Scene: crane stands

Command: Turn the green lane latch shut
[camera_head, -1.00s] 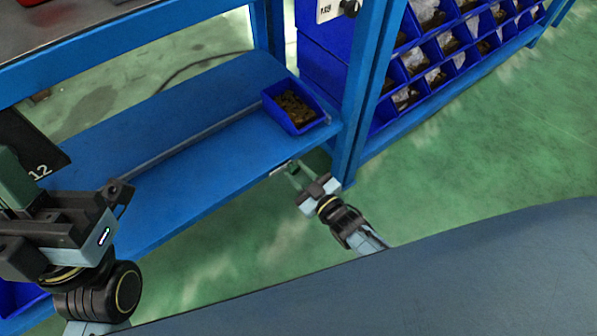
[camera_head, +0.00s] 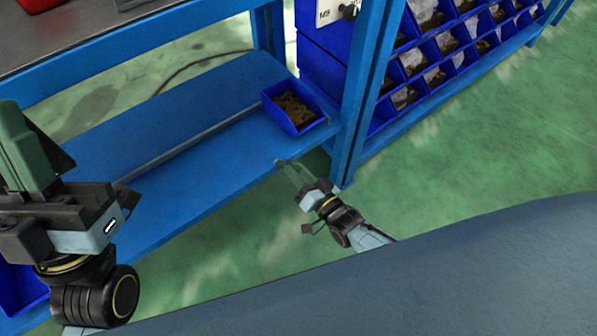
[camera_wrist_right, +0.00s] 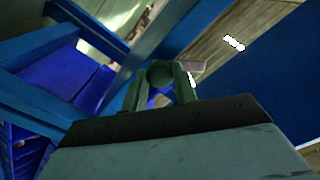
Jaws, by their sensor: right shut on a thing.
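The green lane latch shows in the right wrist view as a round, dark green knob (camera_wrist_right: 160,74) between my two green fingers. My right gripper (camera_wrist_right: 161,82) is shut on it. In the head view my right gripper (camera_head: 286,170) is at the front edge of the low blue shelf, below the blue bin; the latch itself is too small and covered to make out there. How far the latch is turned I cannot tell. My left gripper (camera_head: 28,145) is at the left edge, fingers pointing up, well apart from the latch; I cannot tell its opening.
A blue bin (camera_head: 294,107) of brown parts stands at the right end of the low blue shelf (camera_head: 190,135). A blue post (camera_head: 365,90) rises right of it. A rack of blue bins (camera_head: 440,60) stands behind. Green floor (camera_head: 470,150) is clear at right.

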